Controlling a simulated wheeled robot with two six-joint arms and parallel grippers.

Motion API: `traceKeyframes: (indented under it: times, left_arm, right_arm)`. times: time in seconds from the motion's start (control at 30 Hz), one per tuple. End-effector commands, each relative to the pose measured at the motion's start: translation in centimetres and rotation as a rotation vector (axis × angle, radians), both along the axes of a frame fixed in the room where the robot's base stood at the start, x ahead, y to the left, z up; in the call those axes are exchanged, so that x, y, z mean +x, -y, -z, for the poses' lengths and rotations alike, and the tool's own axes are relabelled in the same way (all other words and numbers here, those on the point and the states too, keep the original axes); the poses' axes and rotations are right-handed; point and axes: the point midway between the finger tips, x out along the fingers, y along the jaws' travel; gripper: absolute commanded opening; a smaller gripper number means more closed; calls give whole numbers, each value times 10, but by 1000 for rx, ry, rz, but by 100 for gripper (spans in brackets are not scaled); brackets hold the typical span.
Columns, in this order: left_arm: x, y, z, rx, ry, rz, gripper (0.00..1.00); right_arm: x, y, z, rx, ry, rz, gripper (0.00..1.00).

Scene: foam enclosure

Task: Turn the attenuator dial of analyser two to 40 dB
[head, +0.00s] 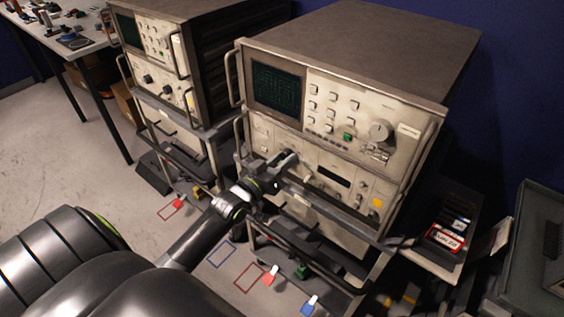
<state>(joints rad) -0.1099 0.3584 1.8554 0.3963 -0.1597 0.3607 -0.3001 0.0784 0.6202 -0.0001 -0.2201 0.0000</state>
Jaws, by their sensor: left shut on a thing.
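The nearer analyser (345,138) stands on a trolley at the centre right, with a dark green screen, several buttons and a large round knob (381,131) at its upper right. I cannot read which analyser is number two. My left gripper (287,158) reaches in from the lower left to the left part of this analyser's lower panel. It is shut on a small dial there. The gripper hides most of that dial, so its pointer and dB marks cannot be read. My right gripper is not in view.
A second, similar analyser (155,60) stands on a trolley to the left. Trolley rails (330,205) run just below the gripper. A side shelf with a red-labelled box (446,238) is at the right. Open floor (60,160) lies to the left.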

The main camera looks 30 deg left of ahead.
Motion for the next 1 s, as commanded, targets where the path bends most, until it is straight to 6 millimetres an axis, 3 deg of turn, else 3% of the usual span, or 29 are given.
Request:
traceKeyframes:
  times: [0.67,0.7,0.87,1.0]
  left_arm:
    - [0,0,1,67,3,0,8]
    - [0,0,1,67,3,0,32]
    - [0,0,1,66,4,-1,52]
    - [0,0,0,66,4,-1,52]
  right_arm:
    - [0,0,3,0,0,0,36]
    - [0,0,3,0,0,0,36]
    - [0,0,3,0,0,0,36]
    - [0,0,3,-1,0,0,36]
